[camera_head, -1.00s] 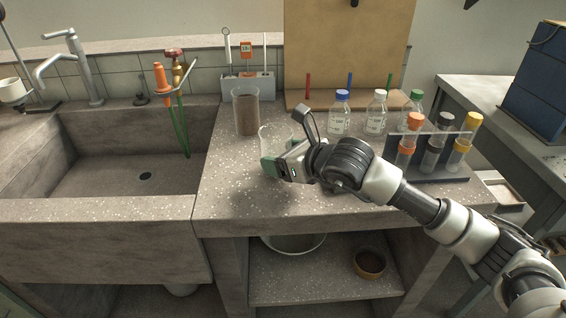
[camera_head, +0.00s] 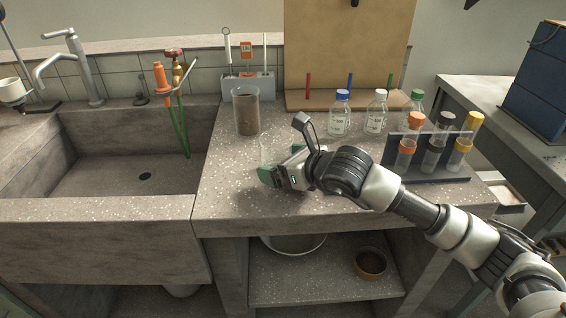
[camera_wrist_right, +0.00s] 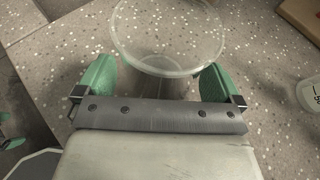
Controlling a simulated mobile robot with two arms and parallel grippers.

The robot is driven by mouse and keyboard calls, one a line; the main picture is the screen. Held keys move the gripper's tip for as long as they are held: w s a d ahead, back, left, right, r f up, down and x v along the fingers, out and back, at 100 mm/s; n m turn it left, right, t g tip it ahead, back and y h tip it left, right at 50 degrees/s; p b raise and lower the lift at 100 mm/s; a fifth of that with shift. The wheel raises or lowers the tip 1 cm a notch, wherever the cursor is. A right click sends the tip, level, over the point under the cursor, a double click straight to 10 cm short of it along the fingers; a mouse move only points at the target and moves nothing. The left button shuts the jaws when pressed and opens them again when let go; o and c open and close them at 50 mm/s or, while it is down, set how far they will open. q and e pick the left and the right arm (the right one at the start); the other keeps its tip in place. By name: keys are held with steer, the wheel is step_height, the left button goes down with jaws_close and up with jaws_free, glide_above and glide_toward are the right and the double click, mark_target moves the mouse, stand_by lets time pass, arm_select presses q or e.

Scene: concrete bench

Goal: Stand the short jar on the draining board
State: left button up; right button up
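The short jar (camera_head: 268,150) is clear glass, faint in the head view and partly behind my right gripper (camera_head: 274,172). In the right wrist view its round rim (camera_wrist_right: 168,70) faces the camera, with the green fingers of my right gripper (camera_wrist_right: 157,82) on either side of its wall. The fingers look closed on it; contact is hard to see. The jar is upright, low over the bench; I cannot tell whether its base touches. A tan upright board (camera_head: 345,50) with a wooden base and coloured pegs, apparently the draining board, stands at the back. My left gripper is out of view.
A taller jar with brown contents (camera_head: 246,115) stands just behind the short jar. Several capped bottles, one with a blue cap (camera_head: 340,118), stand before the board. A dark rack (camera_head: 428,172) of tubes is at right, the sink (camera_head: 140,178) at left. The bench's front left is clear.

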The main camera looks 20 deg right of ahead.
steer(key=shift+r, duration=0.1)
steer(key=shift+s+d+r, duration=0.2)
steer(key=shift+s+d, duration=0.15)
steer(key=shift+s, duration=0.1)
steer(key=v, duration=1)
steer(key=shift+w, duration=0.1)
steer(key=shift+s+d+r, duration=0.2)
steer(key=shift+s, duration=0.2)
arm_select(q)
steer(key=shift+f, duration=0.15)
